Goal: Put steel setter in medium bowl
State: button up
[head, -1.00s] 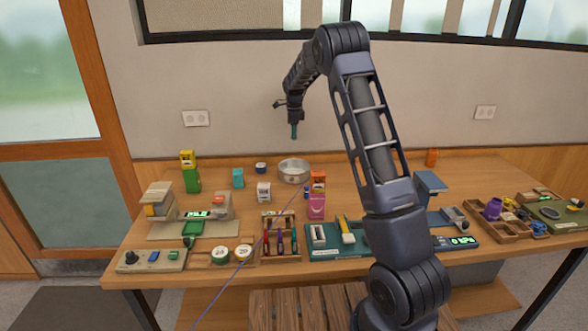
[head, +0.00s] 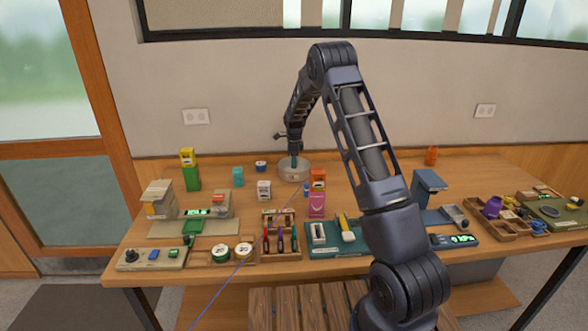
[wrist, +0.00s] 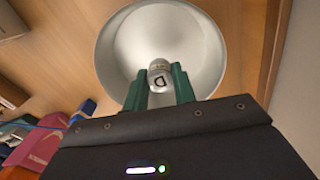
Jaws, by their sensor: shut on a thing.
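The medium bowl (head: 294,174) is a round, pale metal bowl near the back of the table. In the wrist view its shiny inside (wrist: 185,35) fills the upper middle. My gripper (head: 294,162) points down over the bowl, its green fingertips level with the rim or just inside; the exact depth is hard to tell. In the wrist view the two green fingers are shut on the steel setter (wrist: 160,73), a small silvery cylinder with a dark mark on its end. The setter is seen against the bowl's inside. In the head view the fingers hide it.
The table behind the bowl is narrow up to the wall.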

jog(key=shift+f, duration=1.65)
jog(key=shift+f, duration=0.1)
jog(key=o, duration=1)
jog(key=shift+o, duration=0.2)
